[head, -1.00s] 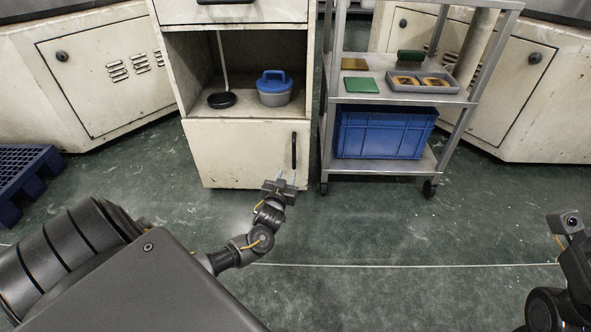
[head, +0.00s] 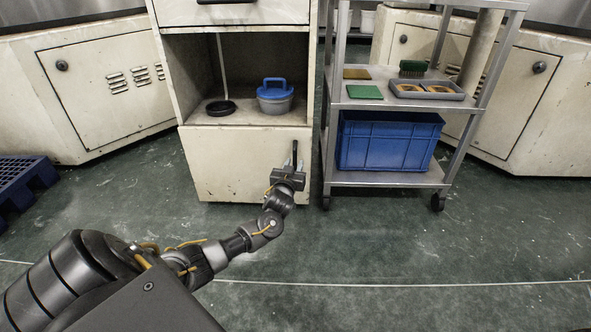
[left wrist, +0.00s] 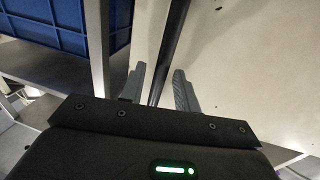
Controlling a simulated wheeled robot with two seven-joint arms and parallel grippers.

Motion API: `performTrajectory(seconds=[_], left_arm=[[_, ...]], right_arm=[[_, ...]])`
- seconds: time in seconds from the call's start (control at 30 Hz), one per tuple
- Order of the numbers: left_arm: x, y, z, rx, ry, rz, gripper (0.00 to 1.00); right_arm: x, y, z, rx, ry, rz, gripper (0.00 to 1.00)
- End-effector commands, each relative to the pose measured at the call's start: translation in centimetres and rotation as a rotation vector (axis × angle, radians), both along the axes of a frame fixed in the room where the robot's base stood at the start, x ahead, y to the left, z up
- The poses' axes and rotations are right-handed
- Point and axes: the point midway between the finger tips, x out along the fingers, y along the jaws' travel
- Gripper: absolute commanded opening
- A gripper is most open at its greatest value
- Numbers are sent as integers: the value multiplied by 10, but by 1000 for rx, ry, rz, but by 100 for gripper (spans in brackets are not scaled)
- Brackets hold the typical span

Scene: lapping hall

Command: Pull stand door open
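The stand door (head: 238,160) is the cream lower front of the cabinet and looks closed. Its black vertical handle (head: 295,150) is near the right edge; its lower part is hidden behind my left gripper in the head view. My left gripper (head: 293,164) is at the handle. In the left wrist view, the handle (left wrist: 170,55) runs between the two grey fingers of the left gripper (left wrist: 158,88), which stand apart with gaps on both sides. The door face (left wrist: 240,60) is beyond them. My right gripper does not show.
A metal cart (head: 390,103) with a blue crate (head: 388,142) stands close to the right of the stand. The open shelf above the door holds a blue-lidded pot (head: 275,95) and a black round piece (head: 221,108). A blue pallet (head: 22,185) lies at left. The floor in front is clear.

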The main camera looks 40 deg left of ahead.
Motion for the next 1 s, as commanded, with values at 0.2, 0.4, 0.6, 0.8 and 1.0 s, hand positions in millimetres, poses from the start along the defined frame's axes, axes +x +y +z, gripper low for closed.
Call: performTrajectory(seconds=[0.2,0.4,0.6,0.8,1.0], left_arm=[[16,8,-1,1,0,0,32],[17,9,0,0,1,0,32],[18,8,0,0,1,-1,19],[18,8,0,0,1,-1,0],[18,7,0,0,1,-2,0]], right_arm=[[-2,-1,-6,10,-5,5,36],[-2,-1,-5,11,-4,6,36],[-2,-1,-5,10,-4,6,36],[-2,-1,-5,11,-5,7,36],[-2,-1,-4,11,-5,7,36]])
